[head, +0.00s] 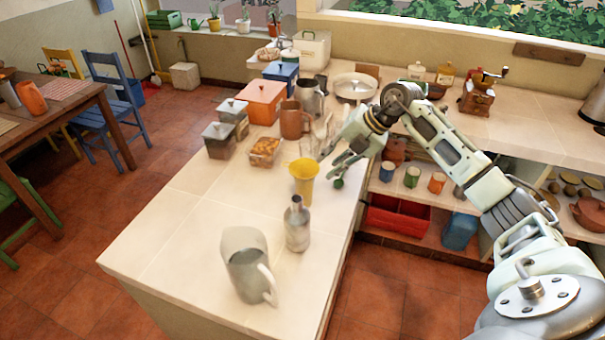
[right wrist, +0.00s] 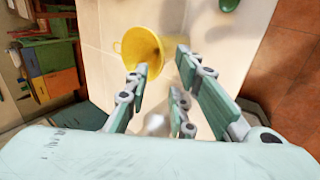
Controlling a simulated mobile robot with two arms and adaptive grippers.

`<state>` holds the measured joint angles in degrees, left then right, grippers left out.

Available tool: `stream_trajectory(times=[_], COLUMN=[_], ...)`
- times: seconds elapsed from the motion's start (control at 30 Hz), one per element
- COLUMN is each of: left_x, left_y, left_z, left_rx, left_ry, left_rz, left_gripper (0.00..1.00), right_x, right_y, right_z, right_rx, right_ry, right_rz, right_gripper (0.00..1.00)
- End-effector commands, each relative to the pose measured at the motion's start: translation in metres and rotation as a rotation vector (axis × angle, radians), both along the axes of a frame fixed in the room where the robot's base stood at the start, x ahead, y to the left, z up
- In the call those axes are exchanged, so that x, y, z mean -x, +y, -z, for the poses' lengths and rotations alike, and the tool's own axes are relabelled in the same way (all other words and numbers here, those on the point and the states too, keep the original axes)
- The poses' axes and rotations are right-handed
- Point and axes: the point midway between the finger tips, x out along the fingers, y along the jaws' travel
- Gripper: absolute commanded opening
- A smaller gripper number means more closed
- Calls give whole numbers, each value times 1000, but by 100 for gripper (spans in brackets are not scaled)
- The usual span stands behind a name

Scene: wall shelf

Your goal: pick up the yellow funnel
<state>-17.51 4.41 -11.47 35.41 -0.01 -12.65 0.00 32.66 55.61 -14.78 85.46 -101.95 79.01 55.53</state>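The yellow funnel (head: 304,180) stands on the tiled counter with its wide rim up, behind the grey bottle. My right gripper (head: 341,170) is just to the right of the funnel, low over the counter's right part. In the right wrist view the funnel (right wrist: 142,50) lies just beyond the fingertips. My right gripper (right wrist: 162,75) has its fingers spread, with nothing between them. Whether a fingertip touches the funnel, I cannot tell. My left gripper is not in view.
A grey bottle (head: 297,226) and a grey jug (head: 249,273) stand nearer. A glass box of orange pieces (head: 265,152), canisters and a brown jug (head: 294,122) stand behind. A small green object (head: 339,183) is below the gripper. The counter's front left is clear.

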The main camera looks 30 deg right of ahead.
Motion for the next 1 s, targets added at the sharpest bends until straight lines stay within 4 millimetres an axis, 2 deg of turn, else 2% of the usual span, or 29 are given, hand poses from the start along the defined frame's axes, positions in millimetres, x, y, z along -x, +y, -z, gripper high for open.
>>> stream_trajectory(times=[0.03, 0.1, 0.23, 0.53, 0.8, 1.0], left_x=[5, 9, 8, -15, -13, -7], left_y=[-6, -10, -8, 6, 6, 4], left_z=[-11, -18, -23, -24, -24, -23], left_rx=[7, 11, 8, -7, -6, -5], left_ry=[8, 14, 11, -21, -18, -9], left_rz=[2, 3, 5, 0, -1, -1], left_gripper=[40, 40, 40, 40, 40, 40], right_x=[-3, -8, -15, -18, -18, -18], right_y=[4, 8, 13, 15, 15, 15], right_z=[3, 12, 28, 35, 35, 34], right_rx=[-5, -5, -3, 0, 0, 0], right_ry=[4, 4, 2, 0, 0, 0], right_rz=[-2, -1, 0, -1, -1, -1], right_gripper=[23, 23, 23, 23, 0, 0])
